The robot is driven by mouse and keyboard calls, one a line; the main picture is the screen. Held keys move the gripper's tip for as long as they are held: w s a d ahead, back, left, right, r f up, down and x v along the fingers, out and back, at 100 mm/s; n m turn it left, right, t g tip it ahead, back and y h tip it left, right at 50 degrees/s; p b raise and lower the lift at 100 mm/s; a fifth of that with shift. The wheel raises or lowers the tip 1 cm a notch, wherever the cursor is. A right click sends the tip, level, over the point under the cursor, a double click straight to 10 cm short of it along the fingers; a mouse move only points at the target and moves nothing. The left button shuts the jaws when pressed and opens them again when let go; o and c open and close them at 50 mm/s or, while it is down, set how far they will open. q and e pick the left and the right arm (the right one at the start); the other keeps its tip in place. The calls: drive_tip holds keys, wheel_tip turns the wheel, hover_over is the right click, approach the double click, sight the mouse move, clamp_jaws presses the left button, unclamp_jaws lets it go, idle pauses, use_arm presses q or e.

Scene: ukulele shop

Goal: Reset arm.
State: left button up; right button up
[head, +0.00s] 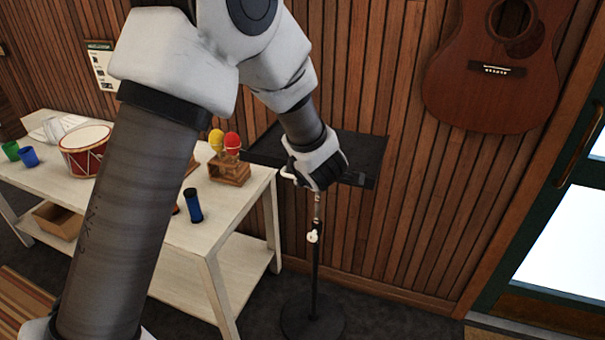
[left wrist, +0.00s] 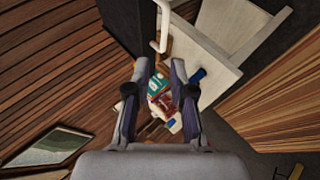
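My left arm crosses the head view from the lower left. My left gripper (head: 318,168) hangs in front of the black tray (head: 362,160) of a stand, above its pole. In the left wrist view the two fingers of my left gripper (left wrist: 160,66) are apart, with nothing clearly held between them. Small colourful items (left wrist: 163,100), too small to identify, show beyond the fingers. My right gripper is in neither view.
A white table (head: 225,205) at left carries a red drum (head: 86,150), red and yellow maracas (head: 232,143) in a wooden holder and a blue cylinder (head: 193,206). The stand's round base (head: 312,318) is on the floor. A guitar (head: 492,85) hangs on the slatted wall.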

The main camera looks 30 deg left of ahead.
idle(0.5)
use_arm(q)
drive_tip(key=s+d+f+m+g+h+b, duration=0.15)
drive_tip(key=s+f, duration=0.35)
drive_tip(key=f, duration=0.5)
drive_tip(key=s+f+m+g+b, duration=0.1)
drive_tip(key=s+f+m+g, duration=0.3)
drive_tip(key=f, duration=0.6)
drive_tip(key=s+f+m+t+b, duration=0.1)
drive_tip(key=s+f, duration=0.5)
drive_tip(key=f, duration=0.4)
drive_tip(key=s+d+f+m+g+h+b, duration=0.25)
drive_tip(key=s+f+m, duration=0.35)
drive_tip(key=s+f, duration=0.4)
drive_tip(key=s+d+r+m+h, duration=0.1)
drive_tip(key=s+d+m+h, duration=0.2)
drive_tip(key=s+d+m, duration=0.4)
drive_tip(key=m, duration=0.3)
drive_tip(key=shift+s+d+p, duration=0.15)
drive_tip(key=shift+s+p, duration=0.15)
drive_tip(key=shift+p, duration=0.1)
